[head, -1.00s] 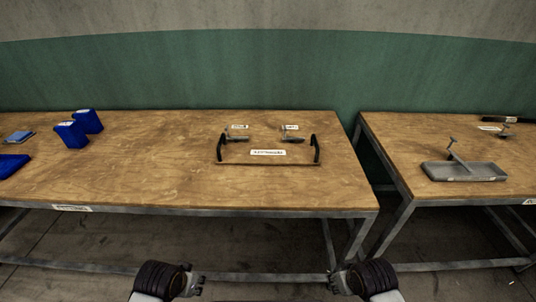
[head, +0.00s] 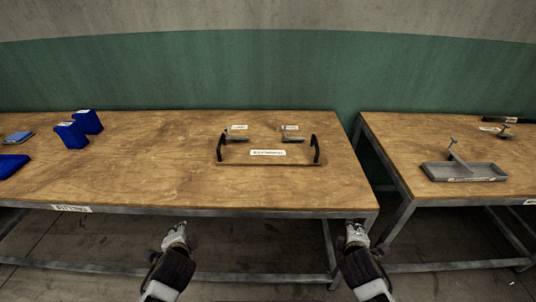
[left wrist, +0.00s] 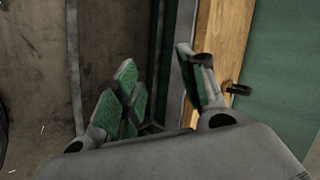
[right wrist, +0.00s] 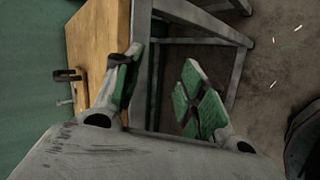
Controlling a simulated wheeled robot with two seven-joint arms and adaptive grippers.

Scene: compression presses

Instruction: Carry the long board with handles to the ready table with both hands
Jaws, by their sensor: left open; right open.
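The long board (head: 268,160) lies flat on the wooden table in the middle of the head view. It has a black handle at each end, a left handle (head: 221,146) and a right handle (head: 316,149), and a white label. My left gripper (head: 178,230) is open and empty in front of the table's front edge, left of the board. My right gripper (head: 354,230) is open and empty near the table's front right corner. Both are apart from the board. A black handle (left wrist: 238,89) shows beyond the left fingers, and another handle (right wrist: 68,75) shows in the right wrist view.
The board's table (head: 120,180) also holds blue containers (head: 72,134) at left and two small metal clamps (head: 236,136) behind the board. The wood around the board is mostly clear.

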